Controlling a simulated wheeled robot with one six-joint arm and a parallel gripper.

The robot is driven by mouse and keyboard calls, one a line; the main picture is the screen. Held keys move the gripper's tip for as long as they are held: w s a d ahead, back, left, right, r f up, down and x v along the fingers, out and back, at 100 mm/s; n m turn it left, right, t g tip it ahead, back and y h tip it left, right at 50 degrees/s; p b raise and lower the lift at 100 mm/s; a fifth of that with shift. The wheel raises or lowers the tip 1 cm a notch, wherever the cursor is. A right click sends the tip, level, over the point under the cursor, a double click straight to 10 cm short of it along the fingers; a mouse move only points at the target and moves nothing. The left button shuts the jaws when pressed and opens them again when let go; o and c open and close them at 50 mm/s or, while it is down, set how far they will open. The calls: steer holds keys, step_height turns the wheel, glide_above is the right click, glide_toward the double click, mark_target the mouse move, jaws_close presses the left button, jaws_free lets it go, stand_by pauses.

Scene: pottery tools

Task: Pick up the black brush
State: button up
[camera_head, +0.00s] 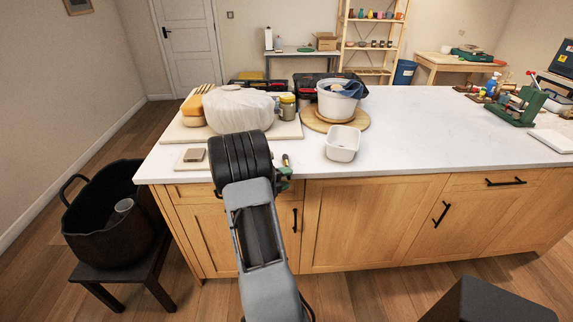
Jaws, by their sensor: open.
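My arm reaches forward from the bottom of the head view to the front left of the white counter (440,135). Its thick black end, with my gripper (245,152), is over the counter's front edge. My gripper is open; its fingertips are mostly hidden behind my own wrist. A small dark, slim item with a light tip (285,160) shows just right of my wrist, by a small green piece (285,173) at the counter edge. I cannot tell whether this item is the black brush. No other black brush can be made out, and my arm hides part of the counter.
A plastic-wrapped lump (237,108) and jars (287,105) stand on a pale board behind my wrist. A white tub (343,143) is to the right, before a white bucket (337,100). A black basket (112,215) stands at lower left. The counter's middle right is clear.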

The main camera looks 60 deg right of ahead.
jaws_close()
stand_by(0.4)
stand_by(0.4)
steer(key=s+a+r+b, duration=0.1)
steer(key=s+a+r, duration=0.8)
steer(key=r, duration=0.4)
steer(key=shift+s, duration=0.9)
